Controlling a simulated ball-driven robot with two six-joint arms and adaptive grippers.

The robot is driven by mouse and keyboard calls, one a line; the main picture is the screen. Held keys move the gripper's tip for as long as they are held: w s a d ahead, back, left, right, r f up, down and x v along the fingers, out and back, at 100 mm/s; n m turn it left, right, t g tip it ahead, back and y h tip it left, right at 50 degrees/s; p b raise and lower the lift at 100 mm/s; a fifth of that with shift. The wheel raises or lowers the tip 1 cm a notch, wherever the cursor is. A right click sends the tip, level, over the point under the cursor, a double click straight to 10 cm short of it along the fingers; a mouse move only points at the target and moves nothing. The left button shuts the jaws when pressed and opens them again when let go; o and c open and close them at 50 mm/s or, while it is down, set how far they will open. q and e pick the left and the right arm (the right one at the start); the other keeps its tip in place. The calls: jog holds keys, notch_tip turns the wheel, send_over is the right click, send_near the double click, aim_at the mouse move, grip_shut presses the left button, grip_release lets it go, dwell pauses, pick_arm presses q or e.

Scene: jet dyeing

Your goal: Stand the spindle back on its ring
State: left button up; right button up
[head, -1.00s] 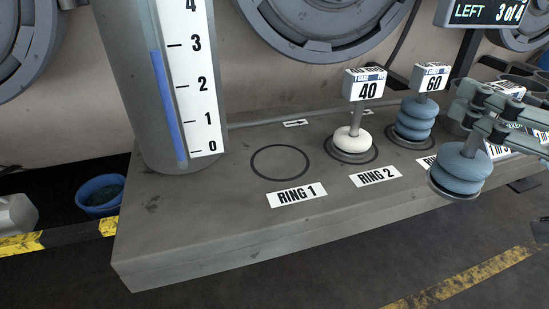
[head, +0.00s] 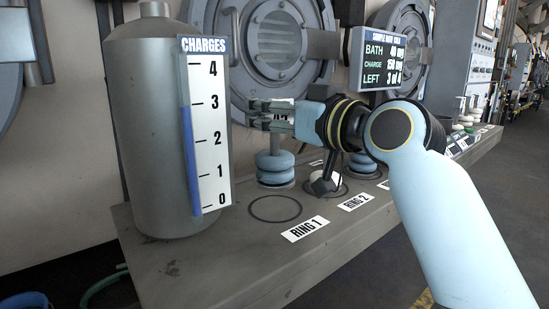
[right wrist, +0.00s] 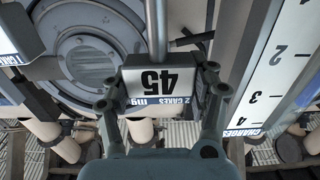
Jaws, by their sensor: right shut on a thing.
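My right gripper (head: 258,113) is shut on the tag head of a spindle. The right wrist view shows the tag (right wrist: 163,88), marked 45, between its fingers. The held spindle (head: 275,166) hangs upright with blue discs and a round base. Its base appears just behind the empty ring outline (head: 275,208) at the RING 1 label (head: 305,229); I cannot tell how high it is above the bench. The white-disc spindle (head: 326,183) at RING 2 is partly hidden by my right arm. My left gripper is not in view.
A tall grey cylinder (head: 155,120) with a CHARGES scale (head: 208,140) stands left of the ring. Another blue-disc spindle (head: 362,166) stands farther along the bench (head: 200,270). A display (head: 385,60) hangs above. The bench front by RING 1 is clear.

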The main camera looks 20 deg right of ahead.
aim_at(278, 140)
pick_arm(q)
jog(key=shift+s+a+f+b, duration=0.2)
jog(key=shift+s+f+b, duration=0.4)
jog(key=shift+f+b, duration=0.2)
pick_arm(e)
jog(key=shift+f, duration=2.4)
jog(key=shift+f, duration=0.15)
jog(key=o, duration=1.7)
jog(key=shift+s+d, duration=0.1)
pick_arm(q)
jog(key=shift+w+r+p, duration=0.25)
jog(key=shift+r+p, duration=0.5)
pick_arm(e)
jog(key=v, duration=1.1)
jog(key=shift+s, duration=0.4)
